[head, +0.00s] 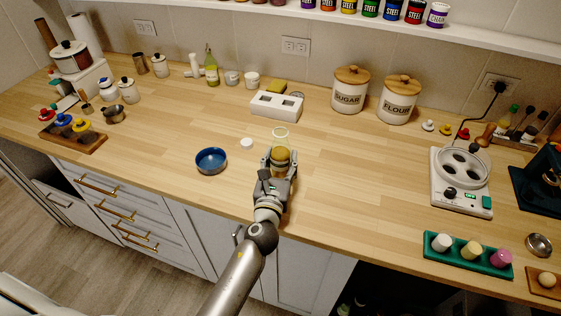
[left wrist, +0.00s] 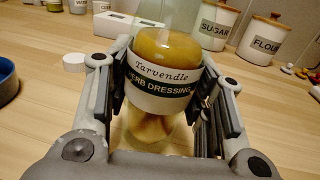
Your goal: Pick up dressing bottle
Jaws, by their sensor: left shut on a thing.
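The dressing bottle (left wrist: 168,50) is a clear bottle with amber contents and a pale band reading "Tarvendle Herb Dressing". It stands roughly upright between the fingers of my left gripper (left wrist: 155,100), which is shut on it. In the head view the bottle (head: 281,138) rises above my left gripper (head: 279,164), over the middle of the counter. Its lower part is mostly hidden by the fingers; I cannot tell if its base touches the counter. My right gripper is not in view.
A blue bowl (head: 211,160) and a small white lid (head: 246,143) lie left of the bottle. A white block with holes (head: 277,105) stands behind it. Sugar (head: 349,91) and flour (head: 398,100) canisters stand back right. The wooden counter (head: 350,170) is clear right of the gripper.

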